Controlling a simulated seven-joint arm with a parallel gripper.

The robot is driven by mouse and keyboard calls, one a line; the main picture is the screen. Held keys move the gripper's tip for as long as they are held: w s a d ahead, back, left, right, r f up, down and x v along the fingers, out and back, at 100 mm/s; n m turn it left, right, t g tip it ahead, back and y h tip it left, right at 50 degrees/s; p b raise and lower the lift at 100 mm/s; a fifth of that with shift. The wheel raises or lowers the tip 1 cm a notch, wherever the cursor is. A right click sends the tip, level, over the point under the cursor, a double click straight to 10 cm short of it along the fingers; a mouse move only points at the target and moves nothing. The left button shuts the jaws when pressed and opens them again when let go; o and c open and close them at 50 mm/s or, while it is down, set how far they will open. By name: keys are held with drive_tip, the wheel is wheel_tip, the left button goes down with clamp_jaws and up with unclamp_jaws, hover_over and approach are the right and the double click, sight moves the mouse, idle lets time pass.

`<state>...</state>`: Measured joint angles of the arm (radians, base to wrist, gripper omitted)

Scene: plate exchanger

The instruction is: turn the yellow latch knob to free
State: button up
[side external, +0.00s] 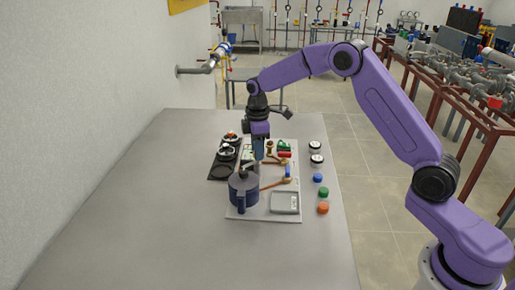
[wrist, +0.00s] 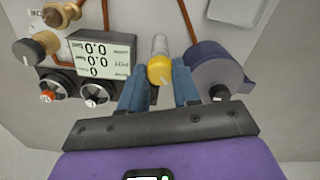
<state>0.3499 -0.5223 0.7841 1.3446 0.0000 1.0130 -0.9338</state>
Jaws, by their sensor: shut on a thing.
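The yellow latch knob (wrist: 160,70) sits between the two blue fingers of my gripper (wrist: 158,88) in the wrist view. It has a pale mark on its face and a pale cylindrical body behind it. My gripper is shut on the knob; the fingers hide its sides. In the side view my gripper (side external: 258,150) points down at the pale board (side external: 262,212), behind the dark blue cylindrical vessel (side external: 243,188). I cannot make out the knob there.
The vessel (wrist: 215,68) stands close to the right finger in the wrist view. Copper pipes cross the board. Coloured caps (side external: 323,192) lie along the table's right side. The table's front left is clear.

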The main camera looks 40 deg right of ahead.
drive_tip(key=m, duration=1.2)
drive_tip(key=shift+m, duration=0.3)
idle(0.4)
drive_tip(key=o, duration=1.1)
drive_tip(key=shift+c, duration=0.2)
wheel_tip(320, 180, up, 18)
drive_tip(key=shift+f, duration=0.25)
